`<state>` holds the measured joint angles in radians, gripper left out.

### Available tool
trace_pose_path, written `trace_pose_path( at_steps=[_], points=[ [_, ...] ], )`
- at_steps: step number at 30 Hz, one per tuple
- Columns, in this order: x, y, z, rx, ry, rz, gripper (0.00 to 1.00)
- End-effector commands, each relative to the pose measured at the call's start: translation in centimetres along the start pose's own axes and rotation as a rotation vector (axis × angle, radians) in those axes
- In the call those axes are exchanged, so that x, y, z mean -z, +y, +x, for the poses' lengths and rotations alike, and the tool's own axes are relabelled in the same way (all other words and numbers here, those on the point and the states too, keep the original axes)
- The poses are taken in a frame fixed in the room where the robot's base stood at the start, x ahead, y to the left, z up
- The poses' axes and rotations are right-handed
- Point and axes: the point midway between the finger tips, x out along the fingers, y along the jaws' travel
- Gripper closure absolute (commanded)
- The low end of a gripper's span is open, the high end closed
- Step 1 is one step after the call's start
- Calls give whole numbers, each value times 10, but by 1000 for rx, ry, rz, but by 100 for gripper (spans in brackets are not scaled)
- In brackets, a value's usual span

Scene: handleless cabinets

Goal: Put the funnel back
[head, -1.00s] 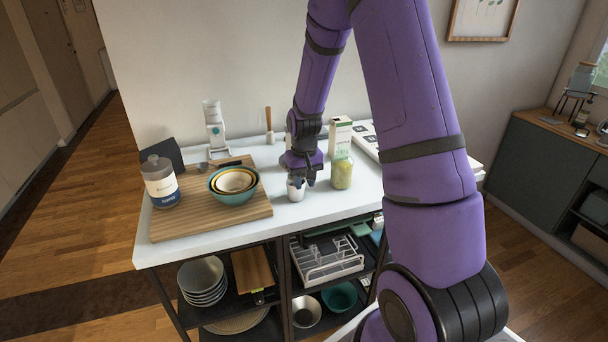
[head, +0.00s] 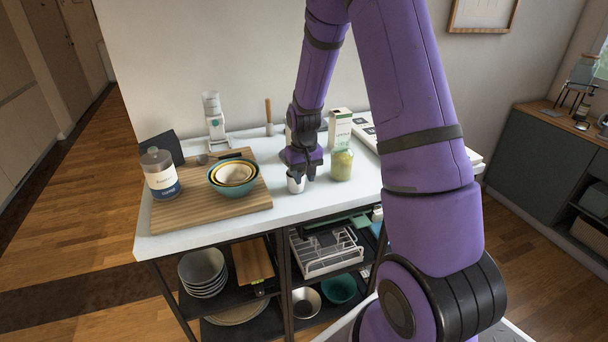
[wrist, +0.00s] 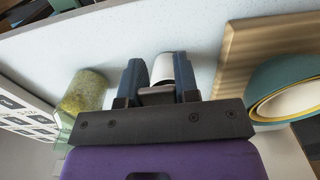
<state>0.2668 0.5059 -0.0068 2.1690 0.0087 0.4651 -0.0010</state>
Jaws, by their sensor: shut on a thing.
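My gripper (head: 297,172) points down over the white countertop, just left of a yellow-green jar. In the wrist view its two dark fingers (wrist: 159,85) are closed on the sides of a small white cup-like thing (wrist: 163,68). In the head view this white thing (head: 296,184) shows under the fingers, at or very near the countertop; I cannot tell if it touches. Its shape is partly hidden by the fingers, so I cannot tell surely whether it is the funnel.
The jar (head: 342,166) and a white-green carton (head: 340,128) stand close on the right. On the left a wooden board (head: 205,209) bears nested bowls (head: 233,180) and a labelled container (head: 160,175). A white grinder-like device (head: 214,118) stands behind. Open shelves below hold dishes and a white rack (head: 325,252).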

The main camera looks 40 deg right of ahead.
Motion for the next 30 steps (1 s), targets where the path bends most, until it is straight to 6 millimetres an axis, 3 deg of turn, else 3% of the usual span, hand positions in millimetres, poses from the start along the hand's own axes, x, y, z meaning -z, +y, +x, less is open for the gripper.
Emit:
trace_pose_path(
  at_steps=[10, 11, 15, 25, 30],
  points=[
    [0, 0, 6, 0, -1, 0, 95],
    [0, 0, 6, 0, -1, 0, 69],
    [0, 0, 6, 0, 0, 0, 41],
    [0, 0, 2, 0, 1, 0, 41],
    [1, 0, -18, 0, 4, 0, 41]
  ],
)
